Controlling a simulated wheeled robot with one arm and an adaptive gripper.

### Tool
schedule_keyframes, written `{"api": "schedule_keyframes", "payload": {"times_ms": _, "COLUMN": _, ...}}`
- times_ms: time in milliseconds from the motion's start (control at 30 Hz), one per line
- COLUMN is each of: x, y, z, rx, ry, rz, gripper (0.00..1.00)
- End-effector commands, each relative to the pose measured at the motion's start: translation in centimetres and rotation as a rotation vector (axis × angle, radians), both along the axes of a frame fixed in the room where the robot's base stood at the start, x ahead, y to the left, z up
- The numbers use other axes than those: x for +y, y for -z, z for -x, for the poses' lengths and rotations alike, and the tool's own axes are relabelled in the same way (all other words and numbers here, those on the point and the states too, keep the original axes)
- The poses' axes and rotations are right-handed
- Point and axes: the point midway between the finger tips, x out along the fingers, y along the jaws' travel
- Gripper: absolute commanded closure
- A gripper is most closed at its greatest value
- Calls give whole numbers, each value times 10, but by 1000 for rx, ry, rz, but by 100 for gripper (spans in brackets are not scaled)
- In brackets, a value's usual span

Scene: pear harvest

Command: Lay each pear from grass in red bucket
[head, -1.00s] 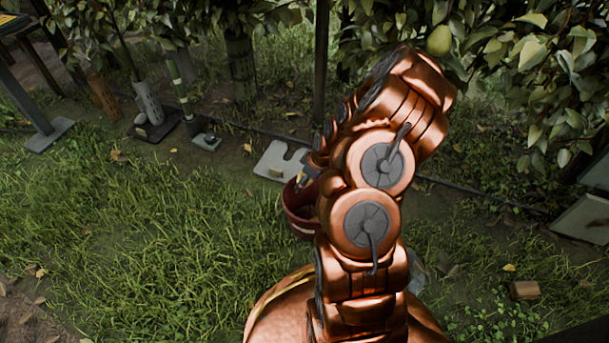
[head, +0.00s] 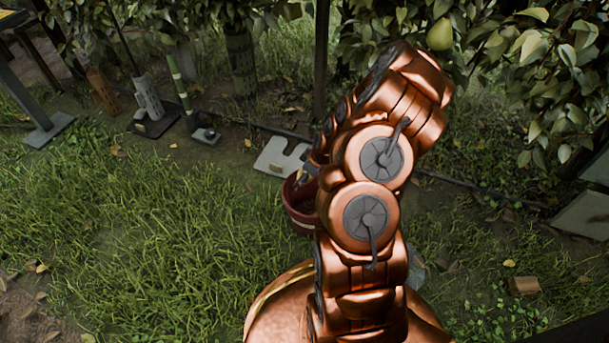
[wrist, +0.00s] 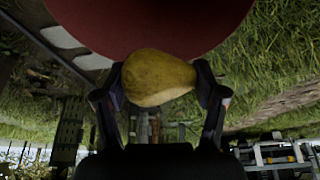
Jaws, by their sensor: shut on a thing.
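A yellow-green pear (wrist: 158,77) with brownish speckles is held between the two dark fingers of my gripper (wrist: 160,82) in the wrist view. The red bucket (wrist: 150,22) fills the top of that view, close to the pear; I cannot tell whether the pear is inside its rim. In the head view the red bucket (head: 300,219) stands on the grass, partly hidden behind my copper arm. The gripper is mostly hidden by the arm there, near the bucket's rim. No pear shows clearly on the grass.
A pear (head: 440,35) hangs among the leaves at top right. A pale flat plate (head: 279,157) lies behind the bucket. Posts and tubes stand at the back left, and a brown block (head: 524,286) lies at right. The grass at left is open.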

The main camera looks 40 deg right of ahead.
Motion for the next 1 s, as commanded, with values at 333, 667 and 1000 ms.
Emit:
{"api": "schedule_keyframes", "payload": {"times_ms": 333, "x": 0, "y": 15, "z": 0, "rx": 1, "ry": 0, "rz": 0, "gripper": 67}}
{"api": "schedule_keyframes", "payload": {"times_ms": 667, "x": 1, "y": 29, "z": 1, "rx": 2, "ry": -2, "rz": -1, "gripper": 67}}
{"api": "schedule_keyframes", "payload": {"times_ms": 1000, "x": 1, "y": 42, "z": 0, "rx": 1, "ry": 0, "rz": 0, "gripper": 67}}
